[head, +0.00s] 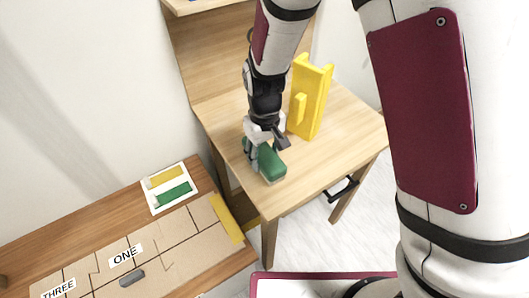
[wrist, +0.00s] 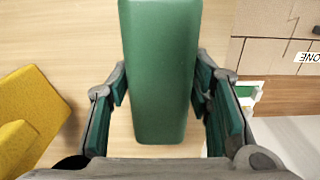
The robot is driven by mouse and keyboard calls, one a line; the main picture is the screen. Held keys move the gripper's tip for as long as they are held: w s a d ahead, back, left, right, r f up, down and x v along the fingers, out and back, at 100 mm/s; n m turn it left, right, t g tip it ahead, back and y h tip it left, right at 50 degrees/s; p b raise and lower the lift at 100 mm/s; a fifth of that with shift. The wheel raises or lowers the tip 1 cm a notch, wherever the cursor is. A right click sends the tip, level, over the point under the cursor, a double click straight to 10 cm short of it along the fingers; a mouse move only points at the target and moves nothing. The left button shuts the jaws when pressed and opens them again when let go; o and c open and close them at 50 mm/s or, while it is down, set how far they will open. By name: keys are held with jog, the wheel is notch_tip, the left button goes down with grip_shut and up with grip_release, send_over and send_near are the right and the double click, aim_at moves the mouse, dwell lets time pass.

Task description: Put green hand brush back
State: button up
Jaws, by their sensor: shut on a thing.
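The green hand brush (head: 272,165) is at the front left of the light wooden table (head: 345,120). My gripper (head: 264,146) is over it and shut on it, with one finger on each side. In the wrist view the green brush (wrist: 160,75) fills the middle between my fingers (wrist: 162,88). I cannot tell whether the brush touches the tabletop. A white card (head: 156,202) with a yellow and a green brush shape lies on the lower brown table (head: 50,238) at the left.
A yellow upright object (head: 312,95) with a handle stands on the light table, behind and right of my gripper; it also shows in the wrist view (wrist: 35,115). Brown panels (head: 185,228) marked ONE and THREE and a yellow strip (head: 227,219) lie on the lower table.

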aim_at(265, 150)
jog(key=shift+f, duration=0.2)
jog(key=o, duration=1.2)
notch_tip(265, 150, up, 13)
jog(key=p, duration=0.1)
jog(key=s+d+r+m, duration=0.2)
jog(key=s+d+r, duration=0.1)
jog(key=d+r, duration=0.45)
jog(key=s+d+r+m+t, duration=0.1)
jog(key=s+d+r+m, duration=0.15)
jog(key=s+d, duration=0.55)
jog(key=s+d+r+m+t, duration=0.2)
jog(key=s+d+r, duration=0.25)
jog(key=s, duration=0.75)
jog(key=shift+t, duration=0.6)
jog(key=r+p, duration=0.6)
jog(key=shift+w+d+r, duration=0.15)
jog(key=shift+d+r, duration=0.05)
jog(key=shift+r, duration=0.1)
